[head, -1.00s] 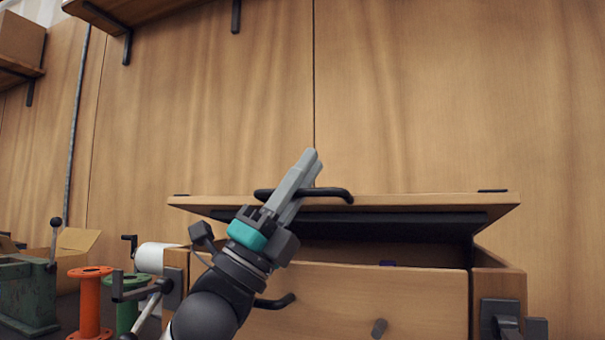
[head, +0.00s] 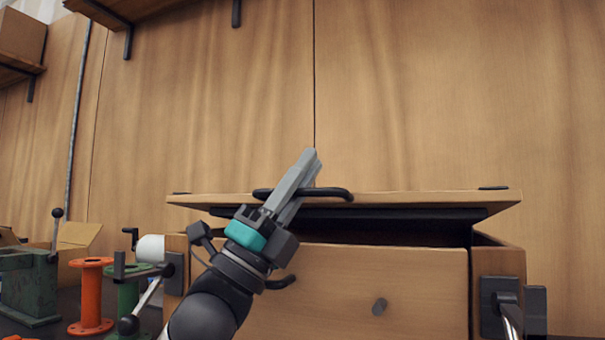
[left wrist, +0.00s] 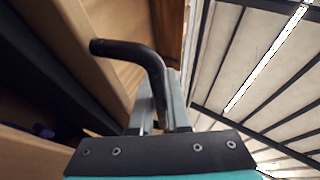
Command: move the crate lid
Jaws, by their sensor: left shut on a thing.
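The crate lid (head: 410,199) is a flat wooden panel with a black underside. It is tilted partly open above the wooden crate (head: 340,290), leaving a dark gap along the front. A black bar handle (head: 335,193) sits on the lid's front edge. My left gripper (head: 302,178) is shut on this handle, its grey fingers crossing it. In the left wrist view the bent black handle (left wrist: 130,50) passes between the fingers (left wrist: 158,105). A small purple thing (left wrist: 43,130) shows inside the crate there. My right gripper is not in view.
A green machine (head: 32,285), an orange spool (head: 92,298) and a green spool (head: 128,295) stand left of the crate. A cardboard box (head: 75,245) is behind them. A wooden wall closes the back, with a shelf above.

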